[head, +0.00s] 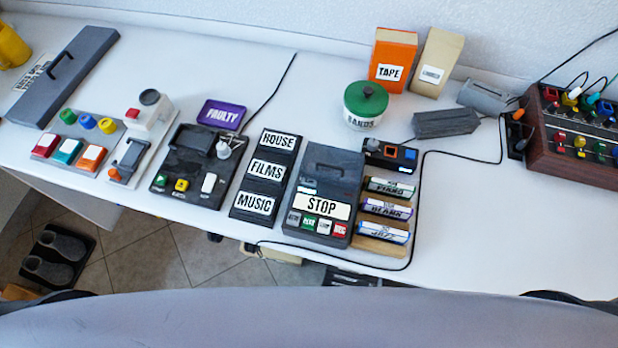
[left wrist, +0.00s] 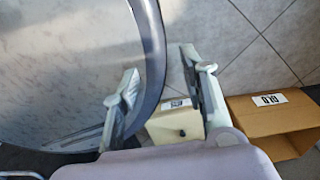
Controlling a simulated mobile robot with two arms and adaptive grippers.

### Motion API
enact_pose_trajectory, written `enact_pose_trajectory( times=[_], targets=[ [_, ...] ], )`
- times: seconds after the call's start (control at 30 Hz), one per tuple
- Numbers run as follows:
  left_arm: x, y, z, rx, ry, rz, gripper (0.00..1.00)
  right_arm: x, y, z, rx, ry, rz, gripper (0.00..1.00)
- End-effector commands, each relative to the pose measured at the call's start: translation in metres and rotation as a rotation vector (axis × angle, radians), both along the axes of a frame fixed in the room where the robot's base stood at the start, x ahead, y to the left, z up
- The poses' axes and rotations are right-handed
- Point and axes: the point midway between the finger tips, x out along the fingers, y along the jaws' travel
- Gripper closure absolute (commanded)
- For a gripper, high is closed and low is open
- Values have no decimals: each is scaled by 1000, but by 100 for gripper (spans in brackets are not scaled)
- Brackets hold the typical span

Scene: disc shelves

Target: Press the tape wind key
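A dark grey tape recorder (head: 330,180) lies on the white worktop in the head view, with a large STOP label (head: 322,206) on it. Along its front edge is a row of small keys: a grey one (head: 293,217), a green one (head: 308,222), another greyish one (head: 324,226) and a red one (head: 340,230). The small lettering is hard to read, so I cannot tell which is the wind key. My left gripper (left wrist: 160,61) shows in the left wrist view, open and empty, over the floor, away from the recorder. My right gripper is not in view.
Labelled black boxes (head: 266,170) stand left of the recorder; cassettes (head: 386,208) lie to its right. A black cable (head: 420,200) runs around the cassettes. A green-lidded pot (head: 366,100) stands behind.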

Motion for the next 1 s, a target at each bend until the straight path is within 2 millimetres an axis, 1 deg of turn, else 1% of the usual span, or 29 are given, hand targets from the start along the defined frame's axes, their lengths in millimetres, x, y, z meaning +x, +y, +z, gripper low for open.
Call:
enact_pose_trajectory(
  times=[0.03,0.07,0.6,1.0],
  targets=[
    [0,0,0,0,0,0,61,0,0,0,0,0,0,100],
    [0,0,0,0,0,0,63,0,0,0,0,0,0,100],
    [-1,1,0,1,1,1,99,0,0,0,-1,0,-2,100],
    [-1,1,0,1,2,2,100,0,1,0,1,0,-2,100]
  ],
)
